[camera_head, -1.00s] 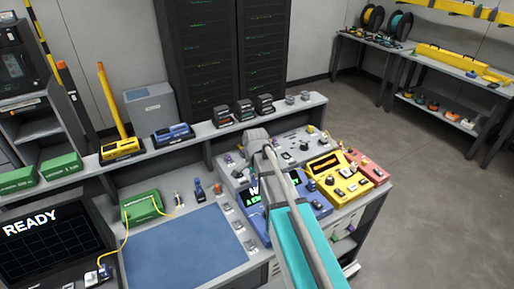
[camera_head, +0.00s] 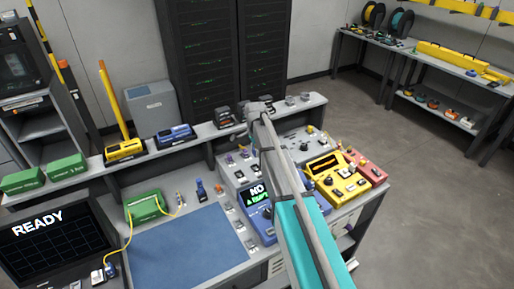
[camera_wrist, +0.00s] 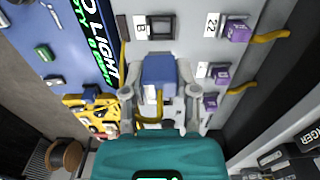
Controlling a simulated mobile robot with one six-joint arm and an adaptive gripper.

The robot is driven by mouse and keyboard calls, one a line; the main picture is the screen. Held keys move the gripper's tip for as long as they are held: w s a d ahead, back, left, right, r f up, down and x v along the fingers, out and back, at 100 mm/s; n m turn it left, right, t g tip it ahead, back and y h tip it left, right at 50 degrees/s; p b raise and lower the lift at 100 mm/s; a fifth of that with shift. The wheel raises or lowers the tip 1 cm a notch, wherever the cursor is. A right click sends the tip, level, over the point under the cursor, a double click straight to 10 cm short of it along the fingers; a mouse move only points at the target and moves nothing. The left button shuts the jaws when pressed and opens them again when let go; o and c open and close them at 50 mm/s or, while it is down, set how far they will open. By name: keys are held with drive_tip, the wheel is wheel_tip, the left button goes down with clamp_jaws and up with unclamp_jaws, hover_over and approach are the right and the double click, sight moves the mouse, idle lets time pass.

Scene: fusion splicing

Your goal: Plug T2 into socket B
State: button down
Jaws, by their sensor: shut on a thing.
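In the wrist view my gripper (camera_wrist: 158,82) is shut on a blue plug (camera_wrist: 158,70), one finger on each side of it. I take it to be T2, but its label is not readable. A yellow cable (camera_wrist: 150,122) shows below it. Socket B (camera_wrist: 161,27) is a dark square opening in a grey panel, beside a white "B" label (camera_wrist: 140,26). The plug is beyond the fingertips towards the socket, with a visible gap between them in the picture. In the head view my arm hides the fingers, plug and socket.
Purple connectors (camera_wrist: 237,30) with yellow cables sit right of the socket, one by a "22" label. A blue unit (camera_head: 257,210) reads "NO LIGHT" in part. A yellow unit (camera_head: 338,180) and red unit (camera_head: 368,168) stand to the right. A blue mat (camera_head: 185,245) lies clear.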

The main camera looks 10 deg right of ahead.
sight(256, 169)
drive_tip(key=shift+w+f, duration=0.15)
idle(0.4)
drive_tip(key=shift+f+b, duration=2.95)
drive_tip(key=shift+b, duration=0.2)
drive_tip(key=shift+f+b, duration=0.55)
drive_tip(key=shift+c, duration=1.5)
unclamp_jaws()
drive_tip(key=shift+r, duration=0.1)
